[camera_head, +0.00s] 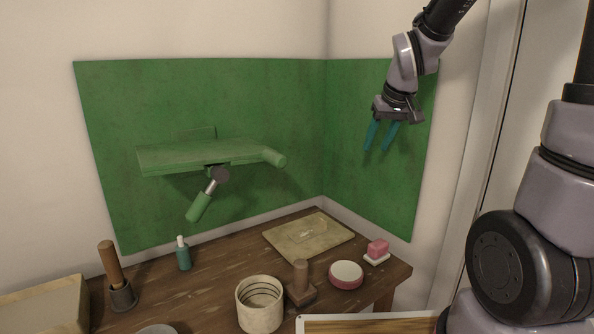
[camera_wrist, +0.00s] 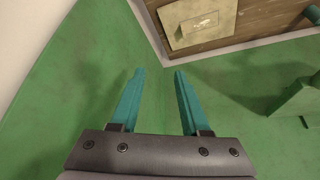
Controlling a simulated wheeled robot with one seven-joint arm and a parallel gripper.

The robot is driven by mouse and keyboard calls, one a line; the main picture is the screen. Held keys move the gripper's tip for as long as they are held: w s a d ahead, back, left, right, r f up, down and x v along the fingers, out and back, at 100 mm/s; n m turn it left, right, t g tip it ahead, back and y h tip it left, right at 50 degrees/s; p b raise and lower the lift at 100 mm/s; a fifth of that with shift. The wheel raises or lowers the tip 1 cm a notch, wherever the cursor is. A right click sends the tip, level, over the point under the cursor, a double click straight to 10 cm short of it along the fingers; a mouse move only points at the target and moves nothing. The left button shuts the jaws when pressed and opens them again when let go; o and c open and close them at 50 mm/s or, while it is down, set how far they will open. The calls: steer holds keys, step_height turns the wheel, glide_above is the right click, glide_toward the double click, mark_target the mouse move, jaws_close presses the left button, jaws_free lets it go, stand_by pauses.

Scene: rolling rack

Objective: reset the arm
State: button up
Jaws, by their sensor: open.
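My gripper (camera_head: 377,138) hangs at the upper right in the head view, fingers pointing down, in front of the green wall panel. Its two teal fingers are apart with nothing between them. In the wrist view my gripper (camera_wrist: 159,75) also shows open and empty, with green panel behind the fingers. The gripper is well above the wooden table (camera_head: 215,262) and touches nothing that I can see.
A green shelf (camera_head: 205,155) with a hanging green handle (camera_head: 198,206) juts from the green panel (camera_head: 110,110), left of my gripper. The table holds a beige board (camera_head: 290,240), a ribbed pot (camera_head: 259,312), a pink block (camera_head: 378,249) and a round tin (camera_head: 346,276).

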steer(key=s+d+r+m+t, duration=0.1)
steer(key=s+d+r+m, duration=0.1)
steer(key=s+r, duration=0.3)
steer(key=s+d+r+m+t, duration=0.1)
steer(key=s+r, duration=0.4)
steer(key=s, duration=0.7)
steer(key=d+m, duration=0.1)
steer(key=m, duration=0.1)
steer(key=shift+d+r+m+y, duration=0.2)
steer(key=shift+r+m+y, duration=0.1)
steer(key=shift+m, duration=0.1)
